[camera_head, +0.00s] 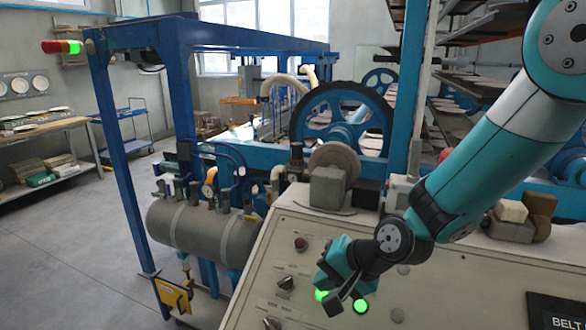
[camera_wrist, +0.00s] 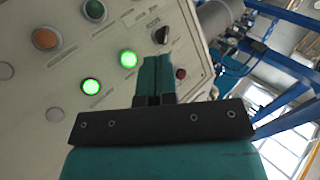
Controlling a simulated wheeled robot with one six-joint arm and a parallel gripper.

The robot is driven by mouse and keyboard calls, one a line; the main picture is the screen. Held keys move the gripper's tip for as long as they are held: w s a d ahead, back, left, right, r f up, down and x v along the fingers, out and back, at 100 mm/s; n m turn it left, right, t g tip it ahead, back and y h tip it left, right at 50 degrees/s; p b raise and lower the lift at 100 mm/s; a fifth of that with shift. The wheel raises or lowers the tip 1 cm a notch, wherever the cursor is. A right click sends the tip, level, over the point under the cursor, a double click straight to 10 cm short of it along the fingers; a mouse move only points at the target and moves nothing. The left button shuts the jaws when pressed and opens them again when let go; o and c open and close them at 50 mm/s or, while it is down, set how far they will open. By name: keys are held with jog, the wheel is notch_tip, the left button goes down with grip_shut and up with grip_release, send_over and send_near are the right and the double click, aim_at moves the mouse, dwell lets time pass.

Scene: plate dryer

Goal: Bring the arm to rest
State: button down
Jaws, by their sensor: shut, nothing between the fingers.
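My gripper (camera_head: 332,282) is at the end of my teal arm, in front of the sloped beige control panel (camera_head: 262,282) in the head view. In the wrist view its teal fingers (camera_wrist: 157,76) are together with nothing between them. The panel (camera_wrist: 30,105) lies beyond the fingertips there; contact cannot be told. Two lit green buttons show beside the gripper, one at the right (camera_head: 361,306) and one partly hidden behind it (camera_head: 321,296). In the wrist view both green lights (camera_wrist: 128,58) (camera_wrist: 91,86) are clear.
The panel also carries a red button (camera_head: 300,244) and black knobs (camera_head: 285,283). A grey tank (camera_head: 205,232) and blue frame posts (camera_head: 122,165) stand to the left. A large blue wheel (camera_head: 343,118) is behind. Open grey floor (camera_head: 70,265) lies at far left.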

jog(key=s+d+r+n+g+h+b, duration=0.1)
jog(key=s+d+r+n, duration=0.1)
jog(key=s+n, duration=0.2)
jog(key=s+d+r+n+g+h+b, duration=0.1)
jog(key=s+d+r+n+g+b, duration=0.1)
jog(key=s, duration=0.8)
jog(key=s+d+r+n+g+h+b, duration=0.1)
jog(key=s+d+r+n, duration=0.3)
jog(key=s, duration=0.3)
jog(key=shift+s+d+n, duration=0.25)
jog(key=shift+s+n, duration=0.1)
jog(key=shift+n, duration=0.45)
jog(key=shift+r, duration=0.1)
